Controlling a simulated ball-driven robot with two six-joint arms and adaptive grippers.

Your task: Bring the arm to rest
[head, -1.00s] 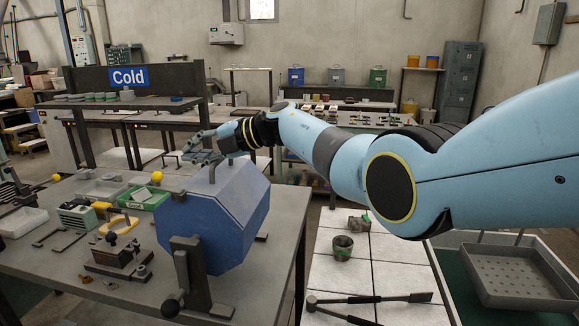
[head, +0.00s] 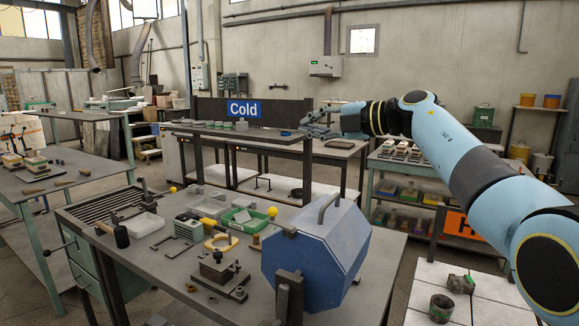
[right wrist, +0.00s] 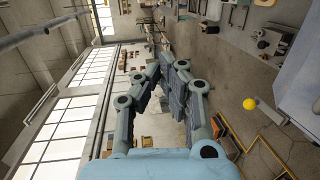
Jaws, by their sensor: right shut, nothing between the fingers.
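My right arm comes in from the right in the head view. Its gripper (head: 318,122) is in the air above and behind the blue octagonal drum (head: 312,252), and appears level with the Cold sign. In the right wrist view the gripper's fingers (right wrist: 165,68) are drawn together with nothing between them. My left gripper is not in view. No ladle can be made out.
The grey workbench (head: 130,236) holds the drum, a green tray (head: 243,217), a mallet (head: 115,234) and small tools. Behind it stands a rack with a Cold sign (head: 244,109). A dark metal cup (head: 441,308) stands on the white tiled surface at lower right.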

